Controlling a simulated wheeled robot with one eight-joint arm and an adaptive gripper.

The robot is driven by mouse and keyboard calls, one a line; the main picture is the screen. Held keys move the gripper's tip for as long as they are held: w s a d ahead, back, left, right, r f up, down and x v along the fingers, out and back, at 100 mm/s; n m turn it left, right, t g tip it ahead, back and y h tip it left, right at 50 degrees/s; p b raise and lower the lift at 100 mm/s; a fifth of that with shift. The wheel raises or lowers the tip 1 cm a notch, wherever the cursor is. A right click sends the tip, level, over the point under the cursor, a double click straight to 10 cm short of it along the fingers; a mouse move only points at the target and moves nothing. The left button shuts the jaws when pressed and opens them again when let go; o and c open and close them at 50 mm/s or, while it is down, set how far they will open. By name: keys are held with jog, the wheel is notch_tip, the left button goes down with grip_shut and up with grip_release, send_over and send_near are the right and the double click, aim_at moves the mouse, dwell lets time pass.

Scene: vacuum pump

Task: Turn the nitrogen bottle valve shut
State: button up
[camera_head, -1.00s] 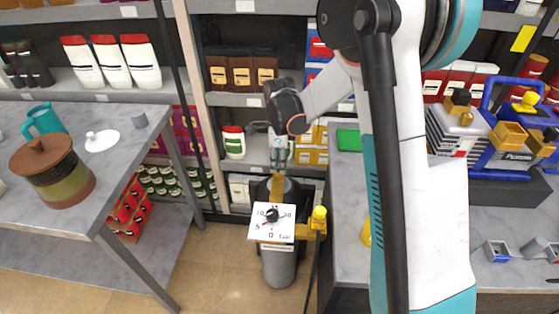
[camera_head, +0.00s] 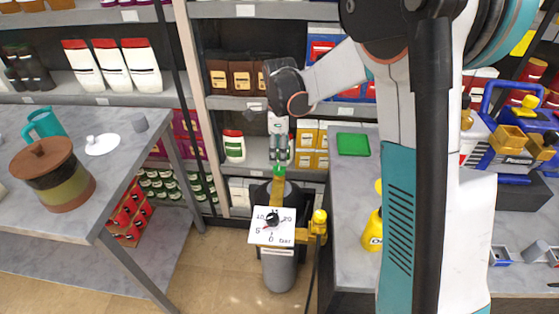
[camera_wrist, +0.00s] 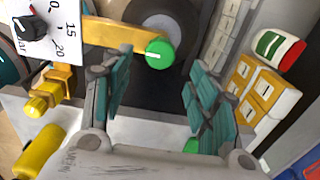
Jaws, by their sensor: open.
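The grey nitrogen bottle (camera_head: 280,271) stands on the floor between the two tables. A white dial gauge (camera_head: 272,226) and yellow fittings top it. A round green valve knob (camera_head: 279,171) is at the far end of the yellow bar; it also shows in the wrist view (camera_wrist: 159,54). A yellow knob (camera_head: 319,216) is at the right of the gauge. My gripper (camera_head: 279,156) points down just above the green knob. In the wrist view my gripper (camera_wrist: 157,82) has its fingers wide apart with nothing between them, and the green knob lies beyond the gap.
A grey table (camera_head: 85,200) with a brown-lidded pot (camera_head: 52,175) and a teal mug (camera_head: 43,123) is at left. The right table (camera_head: 350,270) bears a green pad (camera_head: 353,144) and a yellow bottle (camera_head: 372,232). Stocked shelves (camera_head: 235,102) stand close behind the nitrogen bottle.

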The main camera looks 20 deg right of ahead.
aim_at(280, 168)
notch_tip(280, 168, up, 6)
jog(key=shift+f, duration=0.1)
dwell(0.4)
jog(key=s+r+n+t, duration=0.3)
jog(key=s+r+n, duration=0.65)
jog(key=s, duration=0.25)
jog(key=s+f+n+t, duration=0.2)
jog(key=s+n+t, duration=0.2)
jog(key=s+n, duration=0.9)
jog(key=shift+s, duration=0.65)
jog(key=shift+c, duration=0.7)
